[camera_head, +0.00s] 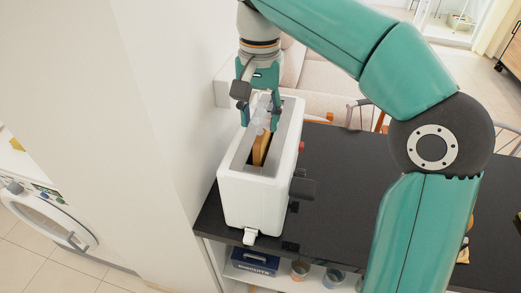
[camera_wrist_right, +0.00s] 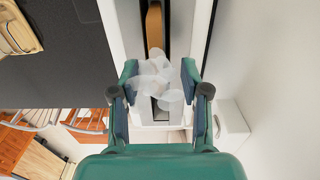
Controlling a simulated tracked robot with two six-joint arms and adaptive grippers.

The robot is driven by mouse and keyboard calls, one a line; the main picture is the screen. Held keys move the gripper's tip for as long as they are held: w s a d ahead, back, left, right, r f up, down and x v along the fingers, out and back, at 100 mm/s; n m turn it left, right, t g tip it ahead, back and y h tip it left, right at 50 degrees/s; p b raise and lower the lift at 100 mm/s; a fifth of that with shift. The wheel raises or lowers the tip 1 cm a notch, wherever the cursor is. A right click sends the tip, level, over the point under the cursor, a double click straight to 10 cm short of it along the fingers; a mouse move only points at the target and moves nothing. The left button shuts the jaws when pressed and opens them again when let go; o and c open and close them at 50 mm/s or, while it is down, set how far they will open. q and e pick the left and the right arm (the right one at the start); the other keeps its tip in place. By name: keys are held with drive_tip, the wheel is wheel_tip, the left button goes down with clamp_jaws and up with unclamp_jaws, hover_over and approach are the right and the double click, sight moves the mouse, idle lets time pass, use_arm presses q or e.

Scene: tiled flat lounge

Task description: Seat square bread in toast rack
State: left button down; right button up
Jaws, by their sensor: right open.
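A white toaster (camera_head: 250,205), which stands where the task names a toast rack, is upright on the dark counter beside the wall. A brown slice of bread (camera_head: 262,149) stands on edge in its long slot, partly sunk in. The slice also shows in the right wrist view (camera_wrist_right: 154,28). My right gripper (camera_head: 261,119) is over the toaster's far end, beyond the bread. Its fingers are spread and apart from the slice in the wrist view (camera_wrist_right: 159,72). Pale translucent puffs (camera_wrist_right: 158,75) between the fingers hide part of the slot. My left gripper is out of view.
The dark counter (camera_head: 340,175) is clear just right of the toaster. A pale wall (camera_head: 165,90) stands close on its left. A shelf below holds a blue box (camera_head: 255,262) and jars (camera_head: 300,270). My right arm covers the counter's right part.

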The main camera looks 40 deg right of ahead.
sight(263, 130)
drive_tip(key=f, duration=0.4)
drive_tip(key=shift+s+d+b, duration=0.1)
drive_tip(key=shift+d+b, duration=0.15)
drive_tip(key=shift+b, duration=0.05)
clamp_jaws()
drive_tip(key=shift+r, duration=0.15)
